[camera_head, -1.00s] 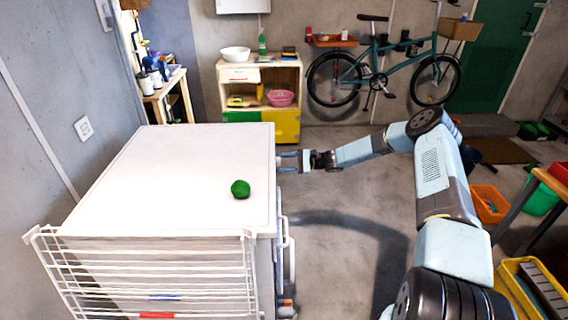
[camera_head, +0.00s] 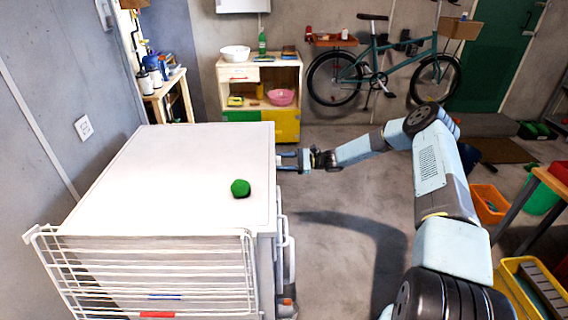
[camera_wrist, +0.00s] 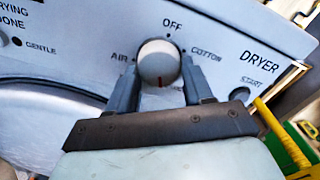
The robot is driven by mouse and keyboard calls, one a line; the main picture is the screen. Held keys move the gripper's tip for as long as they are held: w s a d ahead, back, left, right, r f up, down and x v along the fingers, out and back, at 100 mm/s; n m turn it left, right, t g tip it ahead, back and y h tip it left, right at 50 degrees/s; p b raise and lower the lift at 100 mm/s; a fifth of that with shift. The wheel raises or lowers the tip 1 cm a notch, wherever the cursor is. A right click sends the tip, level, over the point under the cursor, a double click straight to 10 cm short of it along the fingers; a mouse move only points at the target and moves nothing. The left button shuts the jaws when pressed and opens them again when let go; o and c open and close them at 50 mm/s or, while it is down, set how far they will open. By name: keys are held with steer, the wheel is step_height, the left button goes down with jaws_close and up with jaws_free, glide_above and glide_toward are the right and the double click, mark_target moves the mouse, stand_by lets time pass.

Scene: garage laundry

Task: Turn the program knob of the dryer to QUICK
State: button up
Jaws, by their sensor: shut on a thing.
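The dryer's white front panel (camera_wrist: 80,40) fills the wrist view, with the word DRYER at right. The round whitish program knob (camera_wrist: 157,60) sits between my gripper's (camera_wrist: 158,68) two grey fingers, which are shut on its sides. A red mark on the knob points down in the picture. AIR is printed left of the knob, OFF above and COTTON to the right. A label below the knob is mostly hidden and cannot be read. In the head view, my gripper (camera_head: 291,160) is at the far right edge of the white machine (camera_head: 190,160); the knob is hidden there.
A green ball-like thing (camera_head: 240,188) lies on the machine's top. A white wire rack (camera_head: 150,270) is at its near end. A START button (camera_wrist: 241,95) is right of the knob. The floor (camera_head: 340,210) right of the machine is clear.

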steer(key=o, duration=1)
steer(key=d, duration=1.3)
steer(key=shift+w+d+f, duration=0.15)
steer(key=shift+d, duration=0.25)
